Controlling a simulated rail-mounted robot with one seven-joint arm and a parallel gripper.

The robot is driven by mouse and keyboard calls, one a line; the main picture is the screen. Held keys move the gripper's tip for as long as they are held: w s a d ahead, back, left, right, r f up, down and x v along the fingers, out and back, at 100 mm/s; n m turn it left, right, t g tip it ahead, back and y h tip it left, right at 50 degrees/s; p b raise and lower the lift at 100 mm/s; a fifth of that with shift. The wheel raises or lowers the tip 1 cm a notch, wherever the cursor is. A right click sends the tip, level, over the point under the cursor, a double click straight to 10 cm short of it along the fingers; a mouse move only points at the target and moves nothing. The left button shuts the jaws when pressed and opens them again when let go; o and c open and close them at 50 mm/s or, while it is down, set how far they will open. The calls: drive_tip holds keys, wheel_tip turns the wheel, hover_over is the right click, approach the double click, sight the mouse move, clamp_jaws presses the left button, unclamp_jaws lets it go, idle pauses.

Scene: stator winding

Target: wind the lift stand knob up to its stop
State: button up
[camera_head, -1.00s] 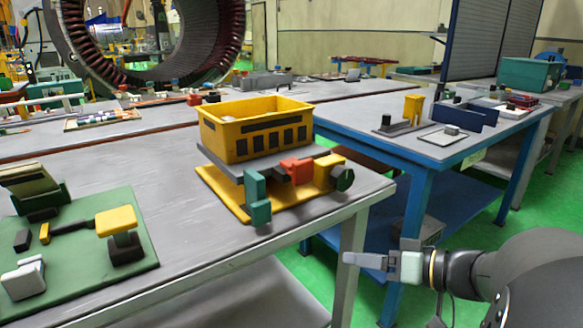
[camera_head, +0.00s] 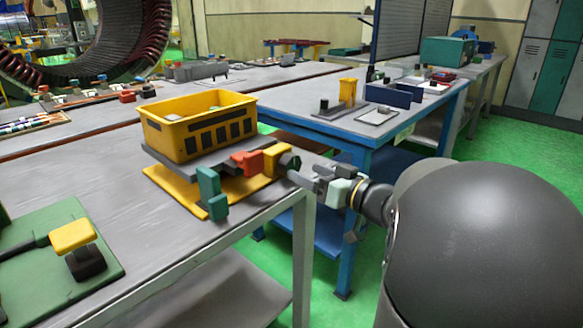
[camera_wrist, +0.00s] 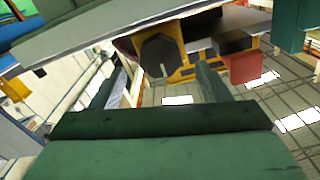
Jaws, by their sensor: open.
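The lift stand has a yellow base (camera_head: 172,187) and a grey platform (camera_head: 185,160) carrying a yellow bin (camera_head: 200,130). Its dark hexagonal knob (camera_head: 290,161) is at the right end, beside a yellow block and a red block (camera_head: 247,162). In the wrist view the knob (camera_wrist: 158,57) shows face-on with a pale mark on its lower part. My gripper (camera_head: 300,178) is open and empty, just right of the knob. In the wrist view its two fingers (camera_wrist: 157,85) stand apart, with the knob between and beyond their tips. Whether a finger touches it I cannot tell.
A teal upright block (camera_head: 211,192) stands at the stand's front. A green board (camera_head: 100,265) with a yellow-topped part lies at the left of the grey bench. A blue table (camera_head: 370,130) with small parts stands behind. Open green floor lies right of the bench.

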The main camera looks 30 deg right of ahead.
sight(294, 168)
drive_tip(key=shift+x, duration=2.25)
drive_tip(key=shift+c, duration=0.3)
drive_tip(key=c, duration=0.9)
drive_tip(key=shift+f+b, duration=0.1)
drive_tip(key=shift+b, duration=0.25)
